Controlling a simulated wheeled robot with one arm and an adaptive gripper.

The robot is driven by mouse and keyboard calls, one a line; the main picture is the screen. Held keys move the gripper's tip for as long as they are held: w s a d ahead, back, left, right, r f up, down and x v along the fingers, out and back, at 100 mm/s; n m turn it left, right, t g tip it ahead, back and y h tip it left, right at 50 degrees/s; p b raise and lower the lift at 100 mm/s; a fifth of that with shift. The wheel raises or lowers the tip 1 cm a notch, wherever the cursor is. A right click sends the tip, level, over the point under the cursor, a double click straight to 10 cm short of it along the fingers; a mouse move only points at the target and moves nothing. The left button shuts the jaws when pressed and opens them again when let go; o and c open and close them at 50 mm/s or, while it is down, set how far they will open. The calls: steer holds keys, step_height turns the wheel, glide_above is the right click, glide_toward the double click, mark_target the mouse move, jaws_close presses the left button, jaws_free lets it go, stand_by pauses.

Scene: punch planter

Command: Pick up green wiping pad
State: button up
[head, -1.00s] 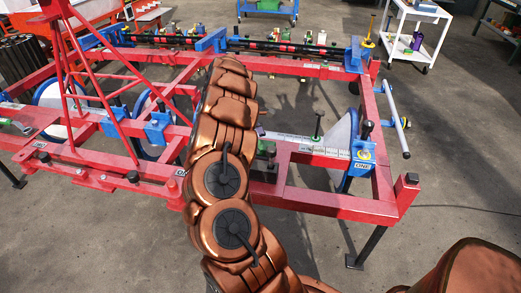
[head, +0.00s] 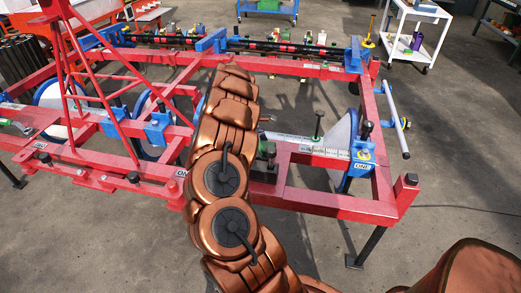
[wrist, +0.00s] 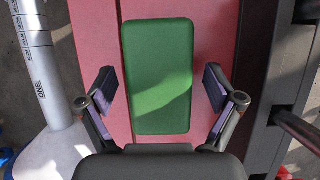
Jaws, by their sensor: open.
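The green wiping pad (wrist: 158,85) lies flat on a red frame beam (wrist: 97,35) in the wrist view. It is a rounded rectangle, its long side running up the picture, with a patch of light across it. My gripper (wrist: 160,90) is open, with one finger on each side of the pad's lower half. No contact between the fingers and the pad shows, and the height above it is hard to judge. In the head view my copper arm hides the pad and the gripper.
A silver tube (wrist: 38,65) with printed marks and a pale disc stand left of the beam in the wrist view. A dark bar (wrist: 285,70) runs along the right. The head view shows the red planter frame (head: 345,205) and a white cart (head: 415,45) behind.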

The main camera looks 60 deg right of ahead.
steer(key=shift+c, duration=0.2)
steer(key=c, duration=1.2)
